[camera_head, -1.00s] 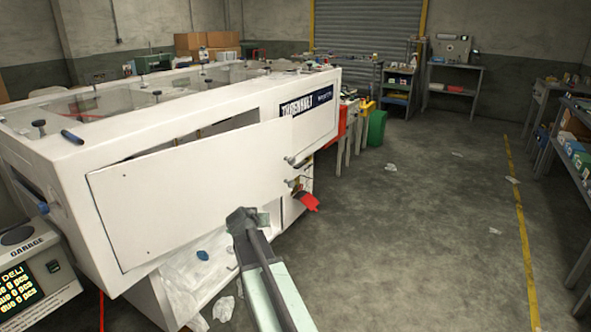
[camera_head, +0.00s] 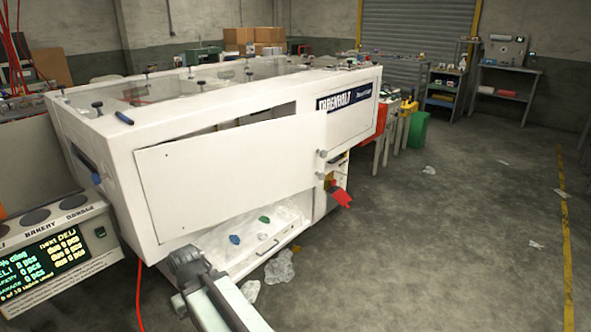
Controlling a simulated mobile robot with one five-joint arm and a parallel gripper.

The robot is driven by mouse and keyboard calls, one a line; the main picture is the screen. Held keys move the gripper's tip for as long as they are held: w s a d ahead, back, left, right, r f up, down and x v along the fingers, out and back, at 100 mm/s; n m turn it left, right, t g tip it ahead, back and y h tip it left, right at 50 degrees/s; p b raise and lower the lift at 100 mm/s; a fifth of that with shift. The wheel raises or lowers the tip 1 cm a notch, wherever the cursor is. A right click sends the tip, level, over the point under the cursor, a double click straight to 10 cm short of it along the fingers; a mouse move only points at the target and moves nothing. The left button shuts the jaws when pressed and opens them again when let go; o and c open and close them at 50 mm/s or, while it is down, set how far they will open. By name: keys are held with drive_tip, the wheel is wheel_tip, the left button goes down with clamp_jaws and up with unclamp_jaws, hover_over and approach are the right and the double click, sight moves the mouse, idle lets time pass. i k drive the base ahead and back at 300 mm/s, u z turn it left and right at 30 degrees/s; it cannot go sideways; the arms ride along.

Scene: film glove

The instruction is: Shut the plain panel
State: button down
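The plain panel (camera_head: 235,170) is a white flap on the side of the white machine (camera_head: 125,150). It stands ajar and tilted, with a dark gap showing along its upper edge. Small round knobs (camera_head: 322,154) sit at its right end. My gripper (camera_head: 188,262) is low in the picture, below the panel's lower left part and apart from it in the picture. Its fingers are too small and dark to show whether they are open or shut. I see nothing held in it.
A red piece (camera_head: 340,196) sticks out at the machine's right end. An open lower bay (camera_head: 255,235) holds clear film and small coloured scraps. A control box with a display (camera_head: 55,245) stands at left. Open floor (camera_head: 440,250) with film scraps lies to the right.

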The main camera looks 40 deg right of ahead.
sight(191, 186)
drive_tip(key=u, duration=1.15)
drive_tip(key=k, duration=0.85)
drive_tip(key=z, duration=1.3)
drive_tip(key=i, duration=1.05)
drive_tip(key=u, duration=0.05)
